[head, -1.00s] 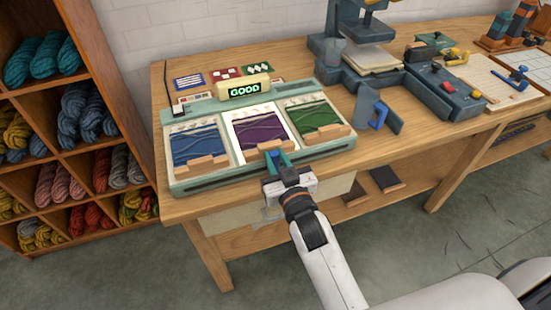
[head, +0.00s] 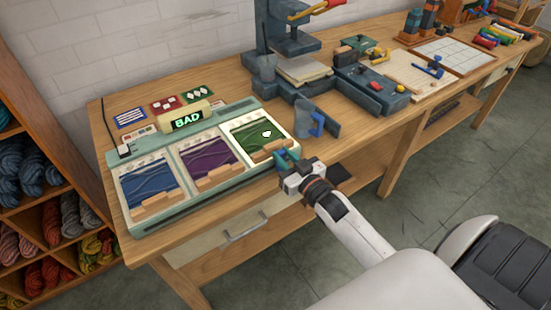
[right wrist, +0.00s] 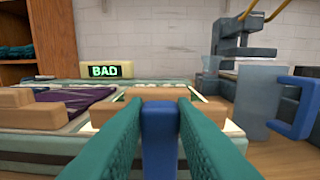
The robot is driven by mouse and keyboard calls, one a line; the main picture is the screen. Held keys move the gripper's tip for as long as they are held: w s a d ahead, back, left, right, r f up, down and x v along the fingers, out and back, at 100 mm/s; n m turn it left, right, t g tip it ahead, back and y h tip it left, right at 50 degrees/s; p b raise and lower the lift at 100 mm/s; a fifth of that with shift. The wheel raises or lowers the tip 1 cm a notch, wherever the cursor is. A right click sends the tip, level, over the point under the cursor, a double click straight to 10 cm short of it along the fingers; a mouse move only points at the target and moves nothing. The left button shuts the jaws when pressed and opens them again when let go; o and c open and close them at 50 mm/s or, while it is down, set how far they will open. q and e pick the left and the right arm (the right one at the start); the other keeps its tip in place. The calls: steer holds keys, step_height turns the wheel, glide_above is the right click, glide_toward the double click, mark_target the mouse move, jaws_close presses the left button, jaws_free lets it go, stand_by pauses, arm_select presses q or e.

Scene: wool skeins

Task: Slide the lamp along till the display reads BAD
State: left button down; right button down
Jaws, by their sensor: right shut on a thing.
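My right gripper (head: 284,160) is at the unit's front right edge, shut on the blue handle of the lamp (right wrist: 159,140). The handle stands between the teal fingers in the right wrist view. The bright light falls on the green swatch (head: 256,133) at the right. The purple swatch (head: 208,158) and blue swatch (head: 149,188) are unlit. The rest of the lamp is hidden. My left gripper is not in view.
A grey jug with a blue handle (head: 309,119) stands close to the right of the unit. A dark press (head: 287,50) stands behind it. Small cards (head: 130,117) lie behind the unit. A wool shelf (head: 50,170) stands at the left.

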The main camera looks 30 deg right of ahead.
steer(key=shift+d, duration=0.15)
steer(key=c, duration=1.2)
jaws_free()
steer(key=shift+d, duration=0.15)
steer(key=shift+s, duration=0.45)
steer(key=s+b, duration=0.1)
steer(key=s, duration=1)
steer(key=shift+d, duration=0.2)
